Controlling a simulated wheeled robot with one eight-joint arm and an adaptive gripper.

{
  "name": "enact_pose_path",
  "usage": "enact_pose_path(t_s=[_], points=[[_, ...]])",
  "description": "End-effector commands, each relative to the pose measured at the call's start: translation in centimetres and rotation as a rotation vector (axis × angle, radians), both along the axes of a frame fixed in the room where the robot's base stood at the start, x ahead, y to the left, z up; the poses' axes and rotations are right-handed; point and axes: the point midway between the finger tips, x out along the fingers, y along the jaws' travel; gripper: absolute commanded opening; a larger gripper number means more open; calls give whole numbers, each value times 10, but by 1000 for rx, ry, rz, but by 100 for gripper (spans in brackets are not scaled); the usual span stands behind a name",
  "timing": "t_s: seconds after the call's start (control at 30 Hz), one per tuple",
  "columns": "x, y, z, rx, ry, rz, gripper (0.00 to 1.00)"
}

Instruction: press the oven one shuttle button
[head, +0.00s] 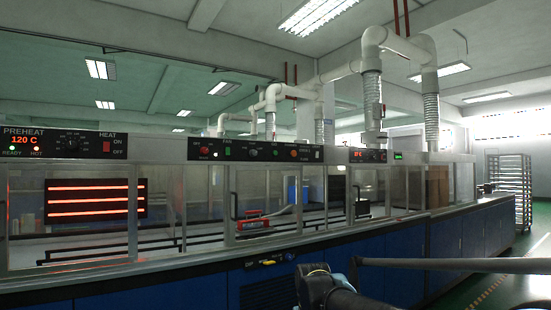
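A long oven line with glass windows runs across the view. Its left control panel (65,142) reads PREHEAT 120 C, with lit READY and HOT lamps, a dial and a red heat switch (106,145). The middle control panel (262,149) has knobs, a green button (227,151), an orange-red button (293,152) and small labels too blurred to read. A smaller panel (368,155) with a red display is farther right. I cannot tell which control is the oven one shuttle button. My arm's dark links show at the bottom, but my gripper is not in view.
Glowing red heater bars (97,201) show behind the left window. A red device (252,224) sits inside behind the middle glass. Blue cabinets (400,268) form the base. White ducts (372,60) rise above. A wire rack (510,185) stands at right, beside open green floor (500,285).

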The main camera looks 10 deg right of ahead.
Motion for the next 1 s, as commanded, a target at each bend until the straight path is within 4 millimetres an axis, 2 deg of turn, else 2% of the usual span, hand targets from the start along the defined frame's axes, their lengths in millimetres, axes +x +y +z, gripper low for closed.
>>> enact_pose_path(t_s=[0.07, 0.2, 0.27, 1.0], points=[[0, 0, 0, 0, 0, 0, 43], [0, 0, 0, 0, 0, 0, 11], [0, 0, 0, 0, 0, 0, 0], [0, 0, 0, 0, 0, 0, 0]])
